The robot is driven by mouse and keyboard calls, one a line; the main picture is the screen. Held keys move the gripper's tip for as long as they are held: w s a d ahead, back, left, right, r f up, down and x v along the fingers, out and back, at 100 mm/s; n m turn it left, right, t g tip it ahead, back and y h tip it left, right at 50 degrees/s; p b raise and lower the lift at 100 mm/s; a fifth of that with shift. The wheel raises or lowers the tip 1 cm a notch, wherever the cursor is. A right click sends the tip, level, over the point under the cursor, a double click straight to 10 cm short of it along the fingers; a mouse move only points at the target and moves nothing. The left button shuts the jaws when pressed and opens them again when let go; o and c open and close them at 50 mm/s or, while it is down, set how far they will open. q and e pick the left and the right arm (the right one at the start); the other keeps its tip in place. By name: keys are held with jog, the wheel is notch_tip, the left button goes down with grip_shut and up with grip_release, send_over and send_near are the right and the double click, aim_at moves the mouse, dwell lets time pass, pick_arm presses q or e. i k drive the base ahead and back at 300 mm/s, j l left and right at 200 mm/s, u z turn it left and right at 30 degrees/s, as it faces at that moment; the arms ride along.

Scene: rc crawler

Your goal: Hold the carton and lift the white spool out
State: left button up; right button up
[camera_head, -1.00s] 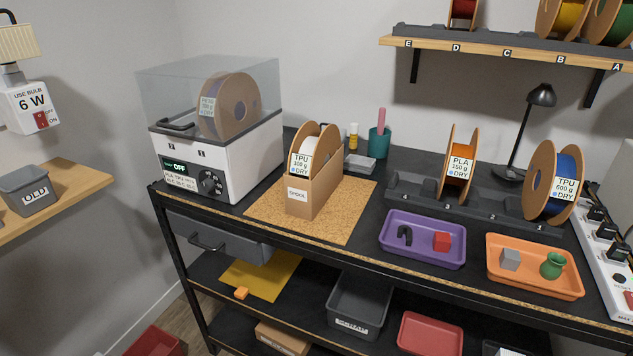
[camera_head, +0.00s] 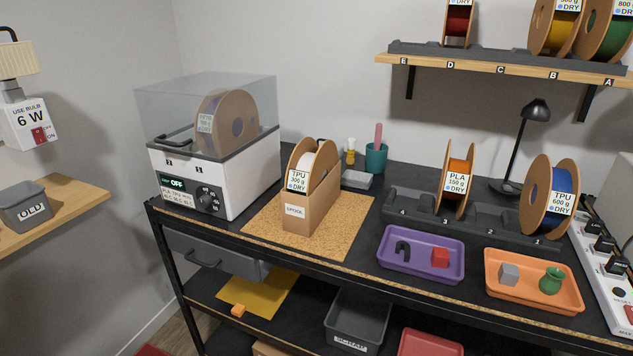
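The white spool (camera_head: 309,161) has cardboard-brown flanges and a label reading TPU 300 g DRY. It stands upright in the open top of the brown carton (camera_head: 313,208), with its upper part showing above the rim and its lower part hidden inside. Neither of my grippers is in the head view.
The dryer box (camera_head: 215,165) with a clear lid stands left of the carton. A small grey tray (camera_head: 357,180) and teal cup (camera_head: 376,158) are behind it. A purple tray (camera_head: 421,270) and the spool rack (camera_head: 470,222) lie to the right. Bare cork surrounds the carton's front.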

aim_at(307, 165)
jog(key=i+j+z, duration=0.4)
jog(key=j, duration=0.25)
jog(key=i+j+z, duration=0.4)
jog(key=j, duration=0.35)
